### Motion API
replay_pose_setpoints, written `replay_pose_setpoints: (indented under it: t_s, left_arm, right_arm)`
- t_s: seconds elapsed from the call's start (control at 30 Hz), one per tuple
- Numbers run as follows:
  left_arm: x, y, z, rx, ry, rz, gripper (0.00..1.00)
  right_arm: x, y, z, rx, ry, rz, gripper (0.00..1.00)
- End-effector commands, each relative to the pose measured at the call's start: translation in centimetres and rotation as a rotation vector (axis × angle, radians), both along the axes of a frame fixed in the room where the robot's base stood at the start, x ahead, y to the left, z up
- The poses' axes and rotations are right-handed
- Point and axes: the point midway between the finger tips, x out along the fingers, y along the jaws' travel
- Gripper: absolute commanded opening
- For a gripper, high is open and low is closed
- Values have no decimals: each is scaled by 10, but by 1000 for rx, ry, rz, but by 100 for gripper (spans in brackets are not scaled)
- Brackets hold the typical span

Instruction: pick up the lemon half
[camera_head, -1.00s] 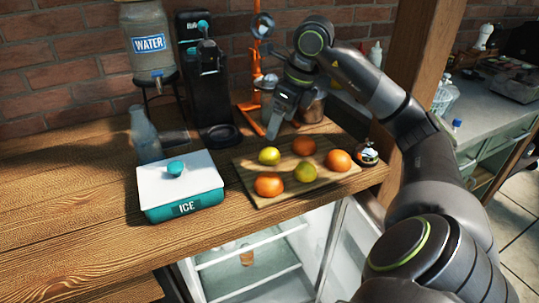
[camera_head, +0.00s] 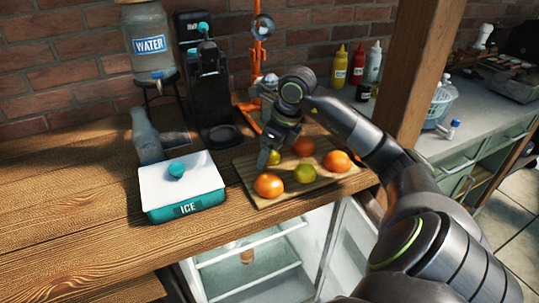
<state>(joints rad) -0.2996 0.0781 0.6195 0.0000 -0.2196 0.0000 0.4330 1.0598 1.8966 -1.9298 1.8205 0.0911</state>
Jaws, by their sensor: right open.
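Two yellow-green citrus fruits lie on a wooden board (camera_head: 250,177). The back one (camera_head: 275,157) is partly covered by my right gripper, and the front one (camera_head: 305,173) is in the clear. I cannot tell from their shape which is the lemon half. My right gripper (camera_head: 266,158) is open and points down at the back yellow fruit, with a finger just to its left. Whether it touches the fruit is hidden. My left gripper is not in view.
Several orange fruits share the board, one (camera_head: 268,186) in front and one (camera_head: 337,161) to the right. A teal-and-white ice box (camera_head: 182,188) stands to the left. An orange juice press (camera_head: 250,115) stands behind. An open fridge (camera_head: 250,265) is below the counter edge.

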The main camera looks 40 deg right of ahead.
Motion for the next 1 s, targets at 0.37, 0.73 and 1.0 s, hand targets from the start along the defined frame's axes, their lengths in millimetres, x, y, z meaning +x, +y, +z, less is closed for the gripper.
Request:
replay_pose_setpoints:
  t_s: [0.37,0.73,1.0]
  left_arm:
    - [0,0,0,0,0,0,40]
    - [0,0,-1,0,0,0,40]
    - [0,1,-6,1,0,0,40]
  right_arm:
    - [0,0,1,-1,0,0,31]
    - [1,-1,10,-3,-3,-1,26]
    - [1,0,60,-2,-6,-1,26]
